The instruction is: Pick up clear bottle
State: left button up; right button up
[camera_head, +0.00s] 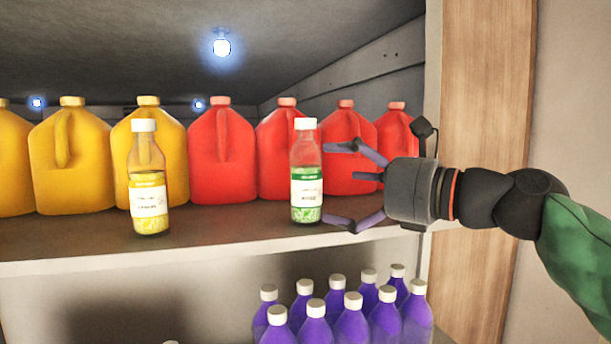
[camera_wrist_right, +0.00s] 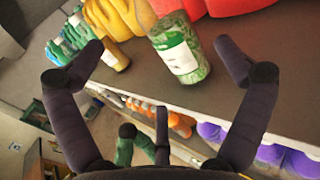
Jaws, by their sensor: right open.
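A clear bottle (camera_head: 306,172) with a white cap, a green and white label and green contents stands upright near the shelf's front edge. It also shows between the spread fingers in the right wrist view (camera_wrist_right: 180,52). Another clear bottle (camera_head: 148,180) with a yellow label and yellow contents stands to its left, and in the wrist view (camera_wrist_right: 114,54). My right gripper (camera_head: 345,184) is open and empty just right of the green-labelled bottle, its fingers pointing at it. My left gripper is not in view.
Red jugs (camera_head: 222,155) and yellow jugs (camera_head: 70,160) stand in a row behind the bottles. The shelf (camera_head: 80,243) has free room between the two bottles. Purple bottles (camera_head: 352,320) stand on the level below. A wooden post (camera_head: 486,90) rises at the right.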

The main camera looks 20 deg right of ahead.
aim_at(314, 182)
jog(key=w, duration=0.1)
jog(key=w+a, duration=0.1)
jog(key=w, duration=0.1)
jog(key=shift+w+a+f, duration=0.25)
jog(key=shift+a, duration=0.3)
jog(key=p+x, duration=0.1)
jog(key=x, duration=0.3)
jog(key=shift+w+a+f, duration=0.15)
jog(key=shift+w+a, duration=0.05)
jog(key=shift+w, duration=0.15)
jog(key=shift+s+d, duration=0.1)
jog(key=shift+s, duration=0.2)
jog(key=shift+c, duration=0.8)
jog(key=shift+s, duration=0.1)
jog(key=c, duration=1.3)
